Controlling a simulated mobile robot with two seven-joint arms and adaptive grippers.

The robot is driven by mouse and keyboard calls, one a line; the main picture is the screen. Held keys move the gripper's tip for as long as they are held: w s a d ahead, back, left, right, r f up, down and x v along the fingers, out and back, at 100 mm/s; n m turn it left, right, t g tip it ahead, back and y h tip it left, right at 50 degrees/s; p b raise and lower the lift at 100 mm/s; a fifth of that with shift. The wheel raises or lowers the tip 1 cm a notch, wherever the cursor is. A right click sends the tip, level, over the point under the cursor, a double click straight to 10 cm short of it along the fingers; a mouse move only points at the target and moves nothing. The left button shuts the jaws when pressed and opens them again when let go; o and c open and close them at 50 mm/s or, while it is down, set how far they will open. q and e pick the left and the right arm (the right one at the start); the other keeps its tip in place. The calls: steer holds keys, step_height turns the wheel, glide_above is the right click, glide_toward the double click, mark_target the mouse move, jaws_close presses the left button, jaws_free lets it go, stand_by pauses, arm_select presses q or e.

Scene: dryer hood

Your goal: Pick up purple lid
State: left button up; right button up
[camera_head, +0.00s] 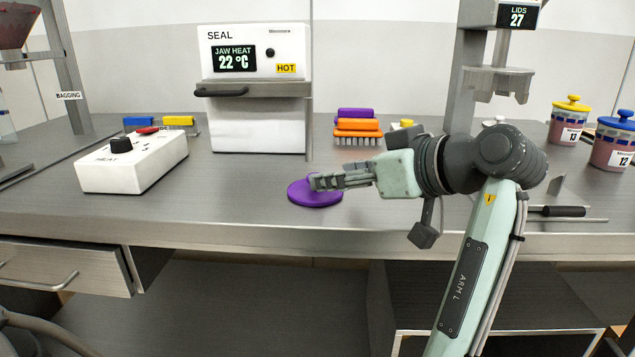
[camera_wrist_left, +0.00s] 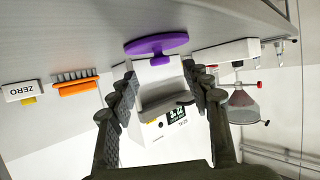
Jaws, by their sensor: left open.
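The purple lid (camera_head: 300,197) is a round disc lying flat on the grey workbench, near its front edge. My left gripper (camera_head: 318,182) reaches in from the right, low over the lid, and hides part of its top. In the left wrist view the lid (camera_wrist_left: 150,45) is beyond the fingertips, with its purple knob (camera_wrist_left: 160,60) facing the gap. My left gripper (camera_wrist_left: 160,72) is open there, its two fingers apart with nothing gripped. I cannot tell whether a finger touches the lid. My right gripper is in neither view.
The white heat box (camera_head: 130,165) stands left on the workbench (camera_head: 240,220), and the sealer (camera_head: 258,120) stands behind. Orange and purple brushes (camera_head: 357,125) lie behind the gripper. A dark-handled tool (camera_head: 557,211) and jars (camera_head: 568,125) are at right. Bench left of the lid is clear.

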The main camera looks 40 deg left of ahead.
mark_target(300, 192)
arm_select(q)
steer(key=x, duration=0.6)
steer(key=shift+a+p, duration=0.3)
steer(key=shift+w, duration=0.1)
steer(key=c, duration=0.9)
